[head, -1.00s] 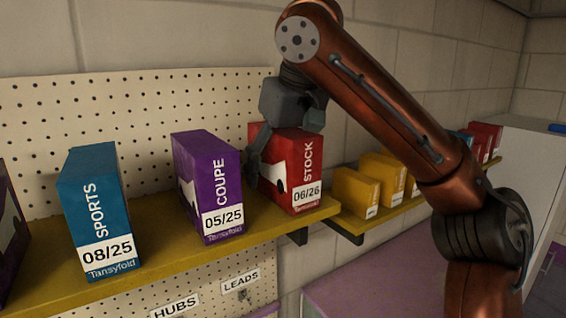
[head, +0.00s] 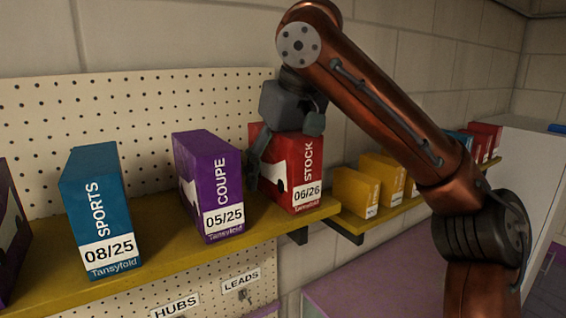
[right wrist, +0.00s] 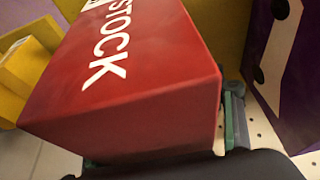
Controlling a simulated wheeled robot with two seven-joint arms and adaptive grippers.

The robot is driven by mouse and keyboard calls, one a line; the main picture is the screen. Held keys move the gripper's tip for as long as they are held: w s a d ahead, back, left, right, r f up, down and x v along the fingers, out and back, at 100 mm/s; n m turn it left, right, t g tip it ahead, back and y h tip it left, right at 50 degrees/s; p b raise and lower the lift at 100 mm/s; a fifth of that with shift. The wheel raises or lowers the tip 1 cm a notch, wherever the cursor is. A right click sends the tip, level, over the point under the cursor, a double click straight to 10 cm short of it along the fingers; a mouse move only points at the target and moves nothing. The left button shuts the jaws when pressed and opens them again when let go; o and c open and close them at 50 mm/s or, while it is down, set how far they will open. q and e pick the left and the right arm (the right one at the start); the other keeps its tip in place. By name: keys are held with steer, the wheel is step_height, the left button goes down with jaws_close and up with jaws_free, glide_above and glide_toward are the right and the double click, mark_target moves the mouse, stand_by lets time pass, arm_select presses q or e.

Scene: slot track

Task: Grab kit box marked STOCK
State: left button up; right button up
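The red kit box marked STOCK (head: 290,180), labelled 06/26, stands upright on the yellow shelf (head: 200,252) near its right end. My right gripper (head: 285,150) reaches down over the box from above, with one finger along its left side and the other at its upper right. In the right wrist view the red box (right wrist: 140,75) lies between the fingers of the right gripper (right wrist: 160,140), and both green-padded tips appear against it. The right gripper looks shut on the box, which still rests on the shelf. Part of the far finger is hidden. My left gripper is not in view.
A purple COUPE box (head: 208,187) stands close to the left of the red box. A blue SPORTS box (head: 100,215) is farther left. Yellow boxes (head: 357,190) stand on a lower shelf to the right. A pegboard (head: 120,115) is behind.

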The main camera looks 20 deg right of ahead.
steer(key=c, duration=1.5)
steer(key=shift+r, duration=0.3)
steer(key=shift+r, duration=0.1)
